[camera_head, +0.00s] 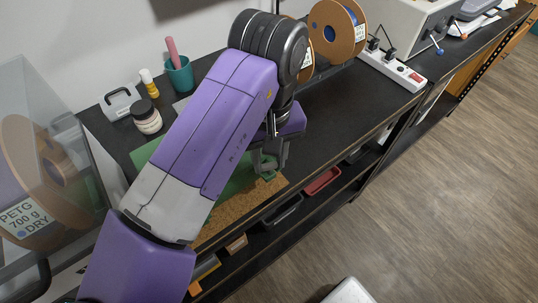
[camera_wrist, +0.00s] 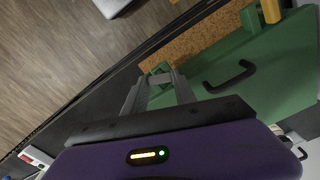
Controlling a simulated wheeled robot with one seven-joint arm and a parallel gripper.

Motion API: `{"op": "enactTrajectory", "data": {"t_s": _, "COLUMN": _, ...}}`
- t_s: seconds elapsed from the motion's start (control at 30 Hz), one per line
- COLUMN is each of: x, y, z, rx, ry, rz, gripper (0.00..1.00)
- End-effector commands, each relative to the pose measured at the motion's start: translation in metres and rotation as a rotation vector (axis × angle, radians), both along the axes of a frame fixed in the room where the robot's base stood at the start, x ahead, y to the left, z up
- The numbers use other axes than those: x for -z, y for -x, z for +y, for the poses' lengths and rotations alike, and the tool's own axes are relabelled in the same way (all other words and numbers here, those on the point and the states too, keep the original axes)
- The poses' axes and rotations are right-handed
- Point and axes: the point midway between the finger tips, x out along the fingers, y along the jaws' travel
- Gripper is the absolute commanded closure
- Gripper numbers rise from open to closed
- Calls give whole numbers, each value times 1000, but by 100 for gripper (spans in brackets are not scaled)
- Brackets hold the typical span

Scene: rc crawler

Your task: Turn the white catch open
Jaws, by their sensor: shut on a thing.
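My gripper (camera_wrist: 157,88) reaches down over the front edge of a green panel with a black handle (camera_wrist: 230,76). It also shows in the head view (camera_head: 268,170), below the purple arm. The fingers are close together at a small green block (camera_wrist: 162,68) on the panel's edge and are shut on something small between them. The fingers hide most of what they hold. I cannot make out the white catch clearly in either view. A yellow piece (camera_wrist: 270,11) stands at a second green block farther along the same edge.
A cork mat (camera_wrist: 205,34) lies along the green edge. In the head view, a clear box with a spool (camera_head: 50,150) stands at left. A jar (camera_head: 146,118), a teal cup (camera_head: 180,77) and a power strip (camera_head: 393,71) stand on the black bench. My arm hides much of the middle.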

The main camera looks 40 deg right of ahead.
Motion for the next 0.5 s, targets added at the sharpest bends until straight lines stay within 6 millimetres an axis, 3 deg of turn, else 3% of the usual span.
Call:
{"op": "enactTrajectory", "data": {"t_s": 0.33, "x": 0, "y": 0, "z": 0, "rx": 18, "ry": -1, "rz": 0, "gripper": 100}}
{"op": "enactTrajectory", "data": {"t_s": 0.37, "x": 0, "y": 0, "z": 0, "rx": 18, "ry": -1, "rz": 0, "gripper": 64}}
{"op": "enactTrajectory", "data": {"t_s": 0.43, "x": 0, "y": 0, "z": 0, "rx": 18, "ry": -1, "rz": 0, "gripper": 50}}
{"op": "enactTrajectory", "data": {"t_s": 0.5, "x": 0, "y": 0, "z": 0, "rx": 18, "ry": -1, "rz": 0, "gripper": 45}}
